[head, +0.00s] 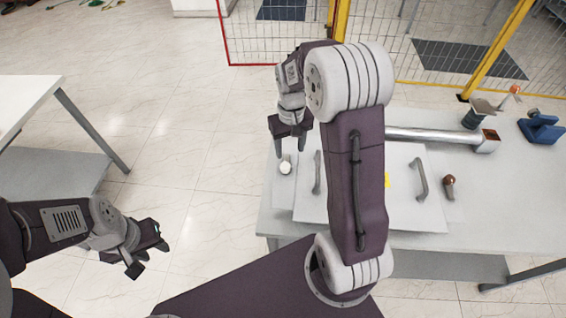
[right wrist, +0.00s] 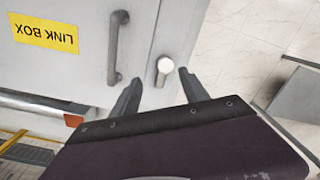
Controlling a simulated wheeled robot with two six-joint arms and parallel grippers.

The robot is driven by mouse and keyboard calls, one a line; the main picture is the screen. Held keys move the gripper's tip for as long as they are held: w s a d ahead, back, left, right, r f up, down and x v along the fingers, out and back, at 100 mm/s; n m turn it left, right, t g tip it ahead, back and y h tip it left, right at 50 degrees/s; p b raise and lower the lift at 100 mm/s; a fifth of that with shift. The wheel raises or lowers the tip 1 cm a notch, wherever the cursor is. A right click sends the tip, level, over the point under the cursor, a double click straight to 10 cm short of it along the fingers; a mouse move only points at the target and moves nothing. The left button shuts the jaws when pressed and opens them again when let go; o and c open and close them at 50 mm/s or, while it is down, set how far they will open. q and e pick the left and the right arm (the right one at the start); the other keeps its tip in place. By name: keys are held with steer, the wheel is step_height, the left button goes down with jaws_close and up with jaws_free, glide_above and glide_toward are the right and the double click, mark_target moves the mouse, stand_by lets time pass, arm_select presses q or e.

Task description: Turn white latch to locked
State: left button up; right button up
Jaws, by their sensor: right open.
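The white latch (head: 285,167) is a small round knob near the left edge of the link box (head: 407,205). It also shows in the right wrist view (right wrist: 164,68), with a short barrel pointing toward me. My right gripper (head: 290,153) is open just above and behind the latch in the head view. In the right wrist view the fingertips (right wrist: 160,80) lie on either side of the latch's lower end, with nothing held; contact cannot be told. My left gripper (head: 149,257) is open and empty at lower left, over the floor.
The box panel has a left handle (head: 317,173), seen close to the latch in the wrist view (right wrist: 115,48), and a right handle (head: 419,180). A yellow label (right wrist: 44,33) reads LINK BOX. A metal tube (head: 430,134) and a blue tool (head: 540,128) lie on the table.

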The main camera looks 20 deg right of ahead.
mark_target(286, 166)
steer(key=f, duration=0.1)
steer(key=a+f, duration=0.1)
steer(key=f, duration=0.3)
steer(key=shift+w+a+f, duration=0.2)
steer(key=shift+w+a, duration=0.15)
steer(key=shift+a, duration=0.05)
steer(key=shift+d+f+p, duration=0.2)
steer(key=shift+f+p, duration=0.1)
steer(key=shift+f, duration=0.75)
steer(key=shift+s+d+f, duration=0.15)
steer(key=shift+d+f, duration=0.1)
steer(key=shift+a, duration=0.2)
steer(key=shift+c, duration=0.8)
steer(key=c, duration=0.5)
arm_select(q)
steer(key=shift+w+a+r, duration=0.15)
steer(key=shift+w+a, duration=0.1)
steer(key=shift+a, duration=0.3)
arm_select(e)
jaws_close()
